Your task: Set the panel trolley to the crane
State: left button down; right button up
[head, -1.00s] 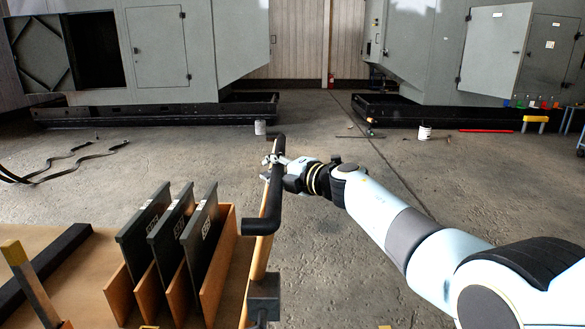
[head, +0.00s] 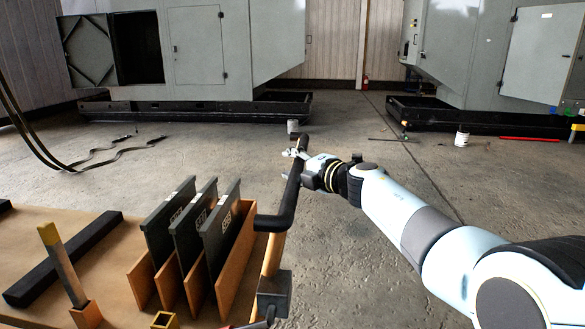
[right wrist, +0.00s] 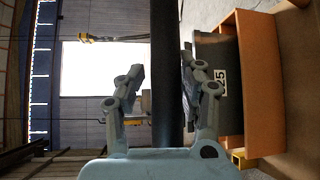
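The panel trolley has a tan wooden deck (head: 110,225) at the lower left of the head view. Several dark panels (head: 218,222) stand upright in its orange slotted rack (head: 237,262). A black push handle (head: 288,205) rises at its right side on a wooden post (head: 273,253). My right gripper (head: 297,153) is at the upper part of the handle. In the right wrist view the black bar (right wrist: 166,60) runs between the partly closed fingers (right wrist: 163,85). They look shut on it, though a thin gap shows on one side. The left gripper is not visible. I cannot identify the crane.
Grey machine enclosures (head: 195,50) stand at the back on dark bases. Dark straps or cables (head: 100,158) lie at left. The middle floor is mostly clear.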

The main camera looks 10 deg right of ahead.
jog(key=shift+o, duration=1.4)
jog(key=shift+d, duration=0.1)
jog(key=shift+f, duration=0.1)
jog(key=shift+s, duration=0.15)
jog(key=v, duration=1.1)
jog(key=shift+s+d, duration=0.2)
jog(key=shift+s, duration=0.15)
